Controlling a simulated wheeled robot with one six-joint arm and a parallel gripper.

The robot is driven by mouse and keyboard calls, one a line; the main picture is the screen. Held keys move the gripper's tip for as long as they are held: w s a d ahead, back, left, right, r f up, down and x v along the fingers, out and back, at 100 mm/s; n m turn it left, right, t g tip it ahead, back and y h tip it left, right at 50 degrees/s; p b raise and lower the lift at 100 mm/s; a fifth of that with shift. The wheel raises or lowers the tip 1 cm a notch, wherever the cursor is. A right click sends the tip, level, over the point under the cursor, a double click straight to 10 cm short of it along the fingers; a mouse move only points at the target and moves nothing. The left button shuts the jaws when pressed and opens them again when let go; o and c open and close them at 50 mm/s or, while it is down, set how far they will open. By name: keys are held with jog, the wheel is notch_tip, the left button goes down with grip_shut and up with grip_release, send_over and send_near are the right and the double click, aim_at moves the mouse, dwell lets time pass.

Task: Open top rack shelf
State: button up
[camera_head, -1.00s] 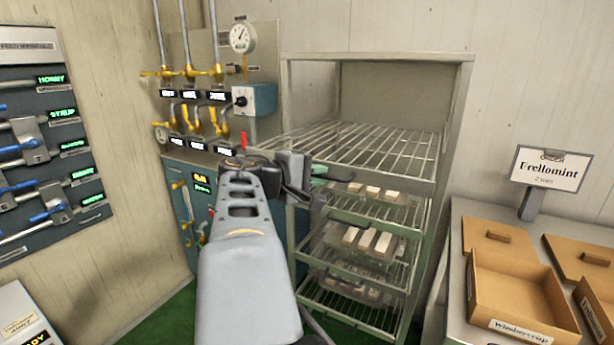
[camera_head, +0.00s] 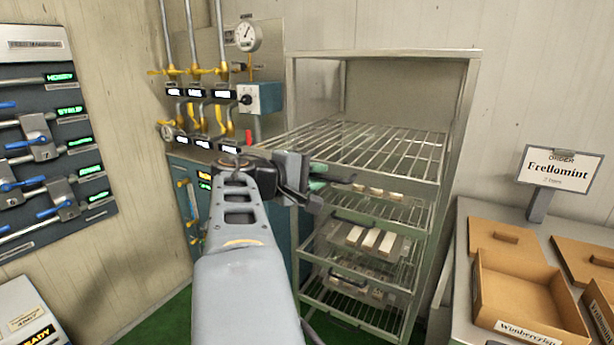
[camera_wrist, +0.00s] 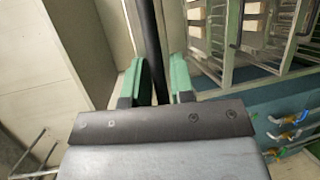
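The steel rack (camera_head: 462,110) stands in the centre right of the head view. Its uppermost wire shelf (camera_head: 400,150) shows no load. Just below it is a level with pale bars (camera_head: 378,192) and a dark handle (camera_head: 338,179) at its front left. My gripper (camera_head: 316,187) is at this handle, its green fingertips pointing right towards the rack. In the wrist view, a dark bar (camera_wrist: 148,30) runs between the two green fingers of my gripper (camera_wrist: 158,75), very close to both. I cannot tell whether they clamp it. My arm hides part of the rack's left side.
Lower levels carry more pale bars (camera_head: 370,240) and dark handles. A blue cabinet with yellow-handled pipes (camera_head: 205,95) stands close at the left. A counter with cardboard boxes (camera_head: 525,295) and an order sign (camera_head: 559,169) is at the right. The green floor shows below.

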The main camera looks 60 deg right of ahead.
jog(key=v, duration=1.3)
jog(key=shift+w+a, duration=0.2)
jog(key=shift+a, duration=0.1)
jog(key=w+a+f+n+t+y+p, duration=0.1)
jog(key=w+a+f+n+t+y, duration=0.2)
jog(key=f, duration=0.4)
jog(key=w+a+f+n+t+y, duration=0.1)
jog(key=w+a+f+t+y, duration=0.1)
jog(key=w+f+t, duration=0.35)
jog(key=a+f+y+p, duration=0.2)
jog(key=a+y, duration=0.1)
jog(key=a, duration=0.3)
jog(key=a+f+t+y+p, duration=0.1)
jog(key=a+f+y+p, duration=0.1)
jog(key=a, duration=0.4)
jog(key=a+f+n+t+y+p, duration=0.1)
jog(key=a+f+y+p, duration=0.1)
jog(key=a+f+y, duration=0.2)
jog(key=a, duration=0.3)
jog(key=shift+s+p, duration=0.3)
jog(key=shift+p, duration=0.1)
jog(key=shift+f+t, duration=0.1)
jog(key=shift+t, duration=0.15)
